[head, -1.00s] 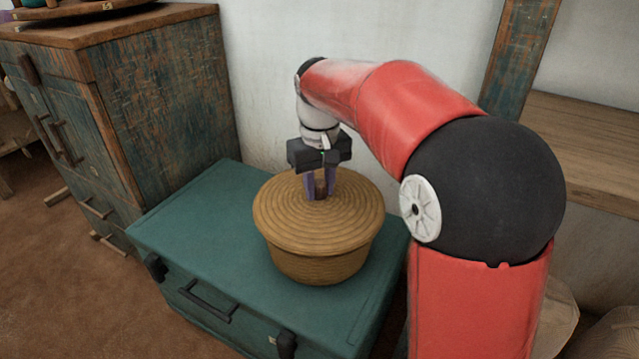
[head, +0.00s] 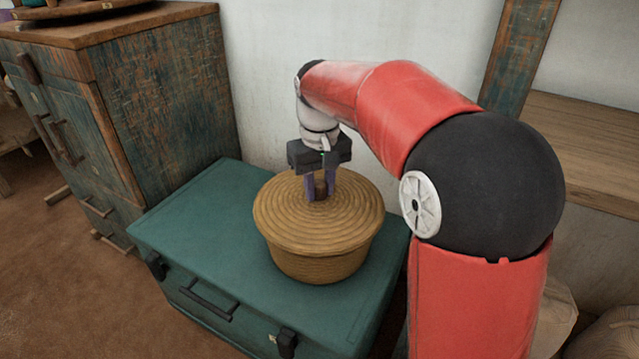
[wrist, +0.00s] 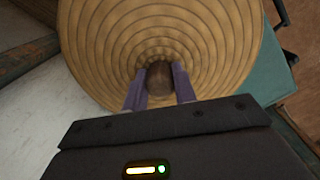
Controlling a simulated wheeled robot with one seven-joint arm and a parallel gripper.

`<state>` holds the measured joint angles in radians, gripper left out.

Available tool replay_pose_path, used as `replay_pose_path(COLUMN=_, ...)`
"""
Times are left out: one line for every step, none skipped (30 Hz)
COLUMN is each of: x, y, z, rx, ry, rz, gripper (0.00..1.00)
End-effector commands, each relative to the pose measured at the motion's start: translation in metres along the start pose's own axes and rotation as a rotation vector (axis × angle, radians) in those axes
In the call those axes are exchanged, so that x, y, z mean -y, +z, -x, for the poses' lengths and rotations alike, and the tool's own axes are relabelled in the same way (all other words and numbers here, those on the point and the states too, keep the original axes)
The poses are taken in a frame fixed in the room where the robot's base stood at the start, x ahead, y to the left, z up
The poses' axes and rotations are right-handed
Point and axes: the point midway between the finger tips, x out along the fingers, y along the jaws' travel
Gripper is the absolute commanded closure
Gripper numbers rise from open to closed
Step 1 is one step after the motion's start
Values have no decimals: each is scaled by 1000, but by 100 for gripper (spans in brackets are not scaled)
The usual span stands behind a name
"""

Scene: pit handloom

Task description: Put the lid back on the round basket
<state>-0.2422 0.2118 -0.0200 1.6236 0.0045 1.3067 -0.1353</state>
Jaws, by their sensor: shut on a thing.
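The round woven basket (head: 318,266) stands upright on a teal trunk. Its tan coiled lid (head: 285,222) lies over the basket's mouth and looks about level. In the wrist view the lid (wrist: 110,45) fills the middle of the picture, with a dark brown knob (wrist: 159,78) at its centre. My gripper (head: 320,196) points down from above, its purple fingers shut on the knob, one on each side. The gripper also shows in the wrist view (wrist: 160,82). The lid hides the basket's rim, so I cannot tell whether it is fully seated.
The teal trunk (head: 195,222) has bare top to the left of the basket. A worn wooden cabinet (head: 165,95) stands at the left, and a white wall (head: 270,80) is close behind. A wooden shelf (head: 590,140) is at the right.

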Motion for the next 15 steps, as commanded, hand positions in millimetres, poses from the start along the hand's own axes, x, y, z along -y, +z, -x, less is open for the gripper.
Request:
replay_pose_path(x=0, y=0, z=1, rx=0, ry=0, rz=0, gripper=98)
replay_pose_path(x=0, y=0, z=1, rx=0, ry=0, rz=0, gripper=98)
replay_pose_path(x=0, y=0, z=0, rx=0, ry=0, rz=0, gripper=98)
replay_pose_path(x=0, y=0, z=0, rx=0, ry=0, rz=0, gripper=98)
replay_pose_path(x=0, y=0, z=0, rx=0, ry=0, rz=0, gripper=98)
replay_pose_path(x=0, y=0, z=0, rx=0, ry=0, rz=0, gripper=98)
replay_pose_path(x=0, y=0, z=0, rx=0, ry=0, rz=0, gripper=98)
replay_pose_path(x=0, y=0, z=0, rx=0, ry=0, rz=0, gripper=98)
replay_pose_path(x=0, y=0, z=0, rx=0, ry=0, rz=0, gripper=98)
replay_pose_path(x=0, y=0, z=0, rx=0, ry=0, rz=0, gripper=98)
replay_pose_path(x=0, y=0, z=0, rx=0, ry=0, rz=0, gripper=98)
replay_pose_path(x=0, y=0, z=0, rx=0, ry=0, rz=0, gripper=98)
replay_pose_path(x=0, y=0, z=0, rx=0, ry=0, rz=0, gripper=98)
replay_pose_path(x=0, y=0, z=0, rx=0, ry=0, rz=0, gripper=71)
replay_pose_path(x=0, y=0, z=0, rx=0, ry=0, rz=0, gripper=66)
